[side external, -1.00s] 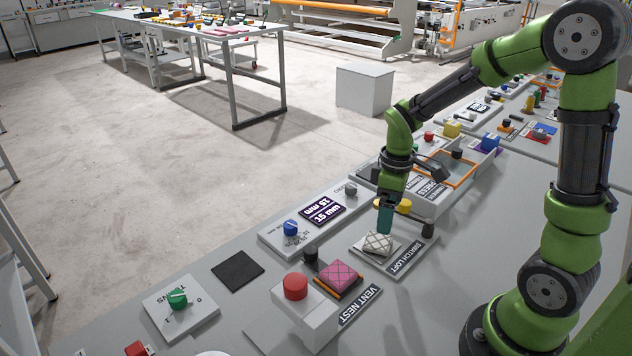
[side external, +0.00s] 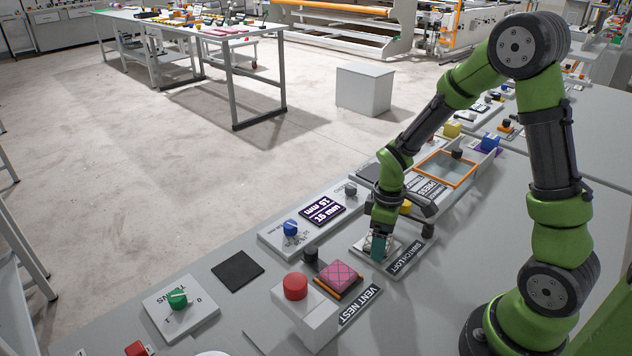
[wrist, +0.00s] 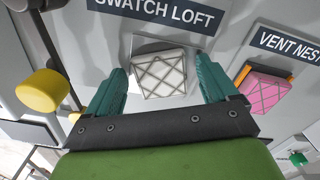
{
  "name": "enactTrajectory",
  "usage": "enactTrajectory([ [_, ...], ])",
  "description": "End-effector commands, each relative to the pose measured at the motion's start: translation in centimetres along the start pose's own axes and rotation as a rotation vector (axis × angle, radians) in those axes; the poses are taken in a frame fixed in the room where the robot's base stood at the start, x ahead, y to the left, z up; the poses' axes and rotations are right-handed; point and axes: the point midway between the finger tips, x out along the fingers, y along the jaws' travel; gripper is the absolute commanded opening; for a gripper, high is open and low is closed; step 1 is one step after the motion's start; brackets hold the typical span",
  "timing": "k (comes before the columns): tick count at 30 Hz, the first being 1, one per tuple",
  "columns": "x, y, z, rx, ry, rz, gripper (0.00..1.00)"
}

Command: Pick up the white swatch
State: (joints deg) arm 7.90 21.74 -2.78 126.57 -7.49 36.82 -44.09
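The white swatch (wrist: 160,73) is a small quilted pad with dark diamond stitching. It sits on the plate labelled SWATCH LOFT (side external: 401,257). In the side view the swatch (side external: 368,246) is mostly hidden behind my gripper (side external: 380,247). In the wrist view my gripper (wrist: 164,85) has its two teal fingers apart, one to each side of the swatch. A gap shows between each finger and the swatch. The fingertips are low, close to the swatch's height; the side view does not show whether they touch the plate.
A pink quilted swatch (side external: 339,276) lies on the VENT NEST, in front and left. A red button (side external: 295,286) on a white box stands near it. A yellow knob (wrist: 42,91) is close to my gripper. A dark square pad (side external: 237,270) lies further left.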

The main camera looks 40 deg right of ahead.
Motion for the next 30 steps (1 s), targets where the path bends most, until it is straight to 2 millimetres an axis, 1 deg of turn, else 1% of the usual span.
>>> enactTrajectory([
  [1,0.0,0.0,0.0,0.0,0.0,0.0,0.78],
  [9,0.0,0.0,0.0,0.0,0.0,0.0,0.37],
  [10,0.0,0.0,0.0,0.0,0.0,0.0,0.34],
  [11,0.0,0.0,0.0,0.0,0.0,0.0,0.34],
  [12,0.0,0.0,0.0,0.0,0.0,0.0,0.3],
  [17,-0.1,0.0,0.0,0.0,0.001,0.0,0.3],
  [20,-0.6,0.1,-0.1,0.0,0.003,0.002,0.3],
  [23,-2.0,0.1,-0.1,0.0,0.005,0.003,0.3],
  [30,-6.9,0.1,-0.1,-0.001,0.006,0.004,0.3],
])
